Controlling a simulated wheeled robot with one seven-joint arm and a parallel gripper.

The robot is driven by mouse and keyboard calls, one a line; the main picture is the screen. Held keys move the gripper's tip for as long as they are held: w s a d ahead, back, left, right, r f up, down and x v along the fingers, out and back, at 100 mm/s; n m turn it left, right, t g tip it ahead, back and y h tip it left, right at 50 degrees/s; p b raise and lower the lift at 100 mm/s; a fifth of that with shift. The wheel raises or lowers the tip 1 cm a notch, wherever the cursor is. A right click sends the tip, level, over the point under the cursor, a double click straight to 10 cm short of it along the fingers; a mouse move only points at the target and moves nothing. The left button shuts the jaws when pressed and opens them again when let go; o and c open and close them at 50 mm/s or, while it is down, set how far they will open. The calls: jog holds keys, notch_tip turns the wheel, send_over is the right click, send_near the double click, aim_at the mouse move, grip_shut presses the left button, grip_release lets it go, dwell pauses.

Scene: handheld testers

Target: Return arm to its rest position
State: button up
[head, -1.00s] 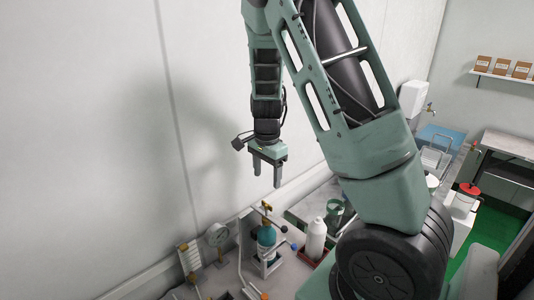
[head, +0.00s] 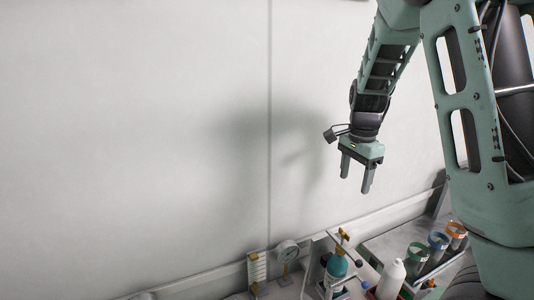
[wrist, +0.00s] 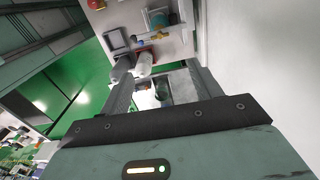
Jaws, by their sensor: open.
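My gripper (head: 356,172) hangs in the air in the head view, fingers pointing down, in front of the white wall and above the bench. Its two fingers are apart with nothing between them. In the wrist view my gripper (wrist: 160,88) shows both fingers spread, with bench items seen small and far below. My arm runs from the gripper up past the top edge of the head view, and its thick green links fill the right side.
Below stand a gauge (head: 287,250), a teal bottle (head: 337,265), a white bottle (head: 391,282) and several coloured-rim cups (head: 438,241). The wall (head: 130,130) is close behind. Open air surrounds the gripper. Green floor (wrist: 85,85) shows in the wrist view.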

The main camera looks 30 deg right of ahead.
jog(key=s+a+f+n+y+b, duration=0.1)
jog(key=s+a+f+n+b, duration=0.1)
jog(key=a+n, duration=0.65)
jog(key=s+a+f+n+b, duration=0.3)
jog(key=a+n, duration=0.1)
jog(key=a, duration=1)
jog(key=s+a+f+n+b, duration=0.3)
jog(key=s+a+n, duration=0.9)
jog(key=s+n, duration=0.2)
jog(key=shift+s+f+b, duration=0.2)
jog(key=shift+s+b, duration=0.1)
jog(key=shift+s, duration=0.35)
jog(key=shift+a, duration=0.1)
